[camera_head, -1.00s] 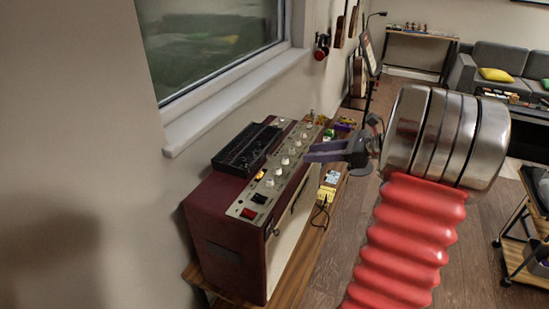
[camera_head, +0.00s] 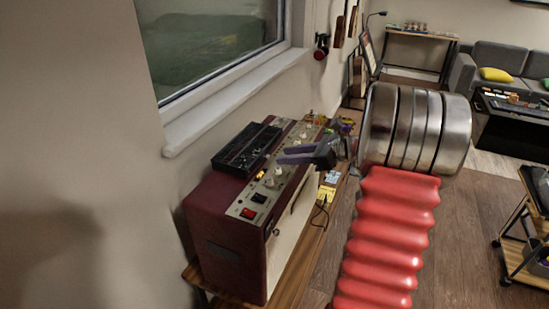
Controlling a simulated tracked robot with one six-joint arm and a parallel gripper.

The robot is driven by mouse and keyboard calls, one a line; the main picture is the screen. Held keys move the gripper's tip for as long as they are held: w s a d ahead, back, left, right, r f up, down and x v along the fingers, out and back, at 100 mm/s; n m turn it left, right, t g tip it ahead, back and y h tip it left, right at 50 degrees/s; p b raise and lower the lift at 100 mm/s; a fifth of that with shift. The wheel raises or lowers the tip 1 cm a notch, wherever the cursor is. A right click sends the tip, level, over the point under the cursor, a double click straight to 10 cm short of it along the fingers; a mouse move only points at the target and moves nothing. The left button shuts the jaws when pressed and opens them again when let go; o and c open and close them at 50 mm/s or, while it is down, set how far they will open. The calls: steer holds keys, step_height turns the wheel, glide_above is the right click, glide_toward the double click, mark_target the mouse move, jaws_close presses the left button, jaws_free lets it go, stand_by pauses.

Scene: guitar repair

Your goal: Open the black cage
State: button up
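A low black box with a grid-like top, which looks like the black cage (camera_head: 243,150), sits on the back part of the dark red amplifier's top, next to the wall. Its lid looks down, though fine detail is too small to tell. My gripper (camera_head: 284,155) is over the amplifier's control panel, just right of the cage and apart from it. Its two purple fingers point left toward the cage. They show as two separate prongs with a narrow gap, and nothing is seen between them.
The dark red amplifier (camera_head: 227,242) stands on a wooden bench (camera_head: 287,291) against the wall. Its panel (camera_head: 257,201) carries white knobs. A yellow pedal (camera_head: 326,194) is beside it. The window sill (camera_head: 225,98) juts out above and behind. Open floor lies to the right.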

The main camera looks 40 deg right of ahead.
steer(key=shift+x, duration=2.6)
steer(key=shift+c, duration=0.3)
jaws_close()
